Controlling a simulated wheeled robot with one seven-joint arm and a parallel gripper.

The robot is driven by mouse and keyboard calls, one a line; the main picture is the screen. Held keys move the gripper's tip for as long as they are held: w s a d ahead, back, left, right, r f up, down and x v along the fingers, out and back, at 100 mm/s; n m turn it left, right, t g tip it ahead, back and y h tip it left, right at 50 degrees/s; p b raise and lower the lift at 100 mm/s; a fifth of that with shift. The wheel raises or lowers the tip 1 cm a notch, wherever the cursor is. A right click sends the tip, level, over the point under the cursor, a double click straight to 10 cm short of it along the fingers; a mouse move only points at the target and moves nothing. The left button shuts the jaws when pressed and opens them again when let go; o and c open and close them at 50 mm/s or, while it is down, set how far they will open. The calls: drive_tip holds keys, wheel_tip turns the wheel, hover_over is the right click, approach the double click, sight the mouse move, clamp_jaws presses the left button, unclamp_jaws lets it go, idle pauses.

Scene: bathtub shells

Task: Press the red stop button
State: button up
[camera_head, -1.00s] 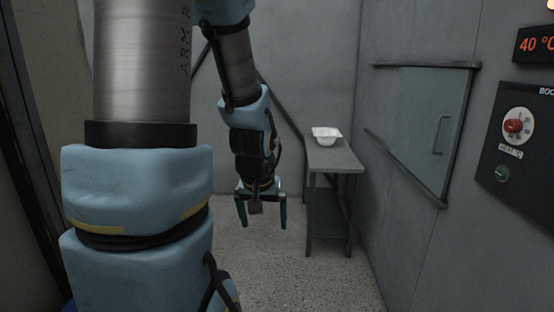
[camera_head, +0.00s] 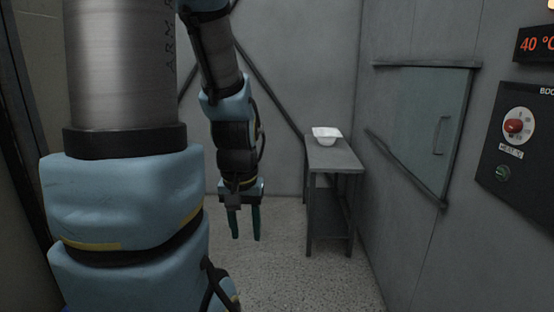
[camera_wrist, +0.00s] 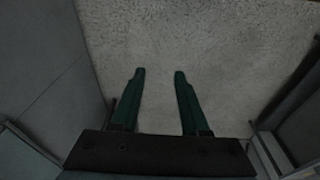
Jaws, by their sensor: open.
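I see no button clearly marked as a stop button. A control panel (camera_head: 520,185) on the right wall, cut off by the picture's edge, carries a red knob (camera_head: 516,126) on a white dial labelled for heat. A small green round control (camera_head: 502,174) sits below it. My gripper (camera_head: 246,237) hangs pointing down over the floor, well left of the panel, with its fingers apart and nothing between them. In the wrist view its two green fingers (camera_wrist: 160,72) are spread over bare floor.
A grey table (camera_head: 337,158) with a white basin (camera_head: 326,135) stands at the back, left of the right wall. A hatch with a handle (camera_head: 441,136) and a 40 °C display (camera_head: 537,45) are on that wall. The floor (camera_head: 290,265) in front is clear.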

clamp_jaws()
idle(1.0)
